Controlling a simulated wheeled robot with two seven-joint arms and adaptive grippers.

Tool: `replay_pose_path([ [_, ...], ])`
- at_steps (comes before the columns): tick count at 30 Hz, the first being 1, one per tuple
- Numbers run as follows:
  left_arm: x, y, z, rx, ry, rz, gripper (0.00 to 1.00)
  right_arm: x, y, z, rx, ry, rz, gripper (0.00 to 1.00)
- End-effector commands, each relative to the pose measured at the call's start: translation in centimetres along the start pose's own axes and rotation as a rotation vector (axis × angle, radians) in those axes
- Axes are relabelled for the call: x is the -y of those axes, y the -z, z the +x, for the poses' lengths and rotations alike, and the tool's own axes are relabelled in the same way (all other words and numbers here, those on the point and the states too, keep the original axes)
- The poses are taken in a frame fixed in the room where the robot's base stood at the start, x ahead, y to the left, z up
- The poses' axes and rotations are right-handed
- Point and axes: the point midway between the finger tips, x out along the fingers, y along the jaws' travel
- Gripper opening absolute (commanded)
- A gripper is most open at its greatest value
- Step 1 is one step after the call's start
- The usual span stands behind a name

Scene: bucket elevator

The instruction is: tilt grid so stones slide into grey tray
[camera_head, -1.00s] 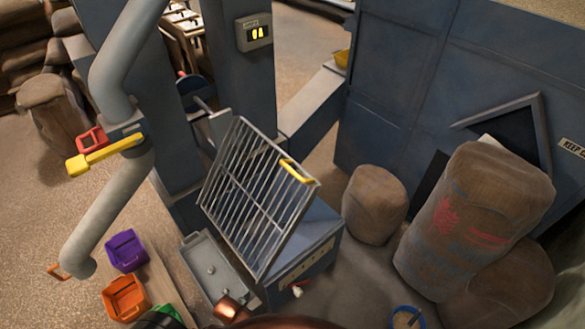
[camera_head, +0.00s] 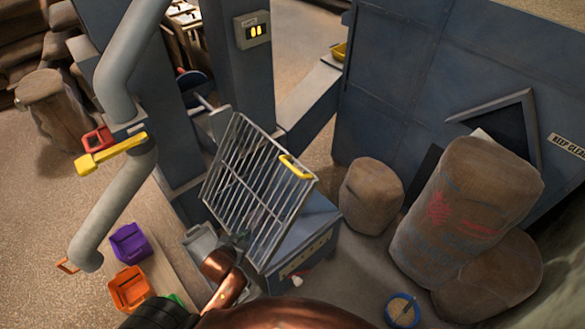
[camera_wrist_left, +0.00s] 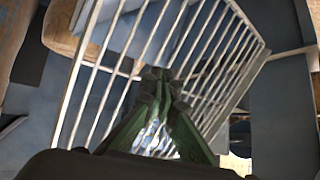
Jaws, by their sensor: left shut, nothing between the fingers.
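The metal bar grid (camera_head: 262,172) is steeply tilted, with a yellow handle (camera_head: 295,167) at its upper right edge. Its bars fill much of the left wrist view (camera_wrist_left: 200,60). The grey tray (camera_head: 199,238) is below the grid's lower left side, mostly covered by my left arm. I cannot see any stones in the tray now. My left gripper (camera_head: 238,243) is at the lower edge of the grid, over the tray. In the left wrist view its fingers (camera_wrist_left: 157,85) are together and empty, in front of the bars; contact is unclear. My right gripper is out of view.
A purple bin (camera_head: 130,243) and an orange bin (camera_head: 128,288) stand left of the tray. A grey pipe with a yellow lever (camera_head: 110,153) rises at left. Sacks (camera_head: 372,195) stand right of the blue machine. A blue-rimmed round container (camera_head: 402,311) is at lower right.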

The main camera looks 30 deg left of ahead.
Motion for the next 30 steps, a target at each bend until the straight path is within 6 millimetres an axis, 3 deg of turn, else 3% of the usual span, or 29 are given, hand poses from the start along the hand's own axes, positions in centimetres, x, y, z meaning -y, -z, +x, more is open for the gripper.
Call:
replay_pose_path([
  [5, 0.6, 5.5, 2.2, -0.205, -0.019, -0.012, 0.0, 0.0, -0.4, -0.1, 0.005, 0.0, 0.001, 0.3],
  [9, 0.4, 11.4, 3.7, -0.432, -0.094, -0.015, 0.0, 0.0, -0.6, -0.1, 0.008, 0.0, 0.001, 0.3],
  [12, -0.4, 15.4, 3.7, -0.6, -0.193, -0.005, 0.0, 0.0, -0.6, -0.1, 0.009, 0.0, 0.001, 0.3],
  [15, -1.5, 18.2, 3.1, -0.725, -0.307, 0.01, 0.0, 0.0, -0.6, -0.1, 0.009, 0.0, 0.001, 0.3],
  [18, -2.4, 19.8, 2.3, -0.808, -0.412, 0.026, 0.0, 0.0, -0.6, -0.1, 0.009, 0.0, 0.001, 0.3],
  [24, -3.5, 20.9, 1.1, -0.88, -0.534, 0.046, 0.0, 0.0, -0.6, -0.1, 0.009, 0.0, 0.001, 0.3],
  [30, -4.5, 22.5, 1.7, -0.891, -0.55, 0.047, 0.0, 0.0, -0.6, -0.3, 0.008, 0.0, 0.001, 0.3],
])
